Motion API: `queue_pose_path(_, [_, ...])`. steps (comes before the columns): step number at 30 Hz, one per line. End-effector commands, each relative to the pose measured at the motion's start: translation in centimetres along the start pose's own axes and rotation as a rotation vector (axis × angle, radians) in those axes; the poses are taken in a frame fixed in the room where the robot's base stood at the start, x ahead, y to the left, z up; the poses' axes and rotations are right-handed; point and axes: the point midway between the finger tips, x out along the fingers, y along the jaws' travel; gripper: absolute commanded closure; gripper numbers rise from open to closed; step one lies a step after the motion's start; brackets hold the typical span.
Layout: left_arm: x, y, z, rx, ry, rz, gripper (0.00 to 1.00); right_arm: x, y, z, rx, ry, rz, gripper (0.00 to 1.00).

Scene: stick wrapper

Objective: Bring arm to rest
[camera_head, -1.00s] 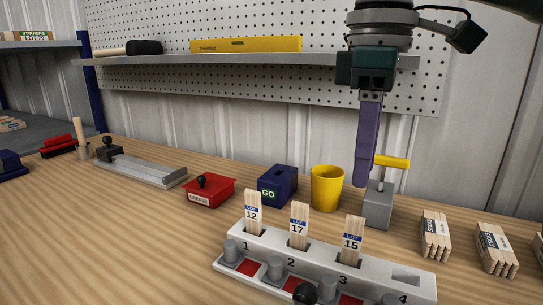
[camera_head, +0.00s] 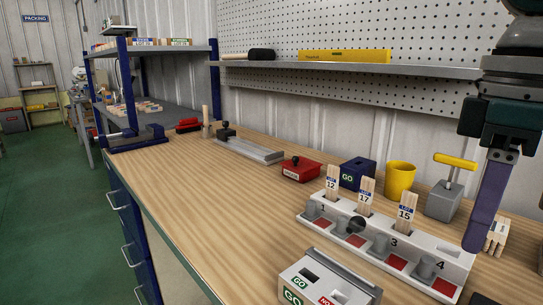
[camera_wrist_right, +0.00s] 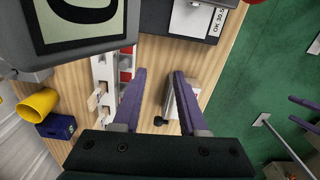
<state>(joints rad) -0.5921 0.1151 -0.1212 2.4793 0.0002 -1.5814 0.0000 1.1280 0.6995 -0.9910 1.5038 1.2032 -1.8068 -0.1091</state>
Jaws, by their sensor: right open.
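My right gripper (camera_head: 480,245) hangs at the right edge of the head view, its purple fingers pointing down in front of the slot 4 end of the grey numbered rack (camera_head: 456,250).
Bundles of sticks marked 12 (camera_head: 332,182), 17 (camera_head: 366,195) and 15 (camera_head: 406,212) stand in the rack.

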Motion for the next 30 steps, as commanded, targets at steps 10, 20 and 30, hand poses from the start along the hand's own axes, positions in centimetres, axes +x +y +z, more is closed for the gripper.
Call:
queue_pose_path(10, [-2.2,-0.4,-1.3,0.007,0.017,-0.01,0.0,4.2,-6.6,-1.8,-0.1,0.077,-0.023,0.58])
queue_pose_path(20, [-5.5,-0.5,-2.1,0.008,0.013,-0.01,0.0,5.9,-16.2,-1.2,0.035,0.303,-0.074,0.58])
queue_pose_path(30, [-7.9,-0.5,-2.9,0.004,0.013,-0.007,0.0,4.8,-17.5,6.1,0.416,0.344,0.018,0.58])
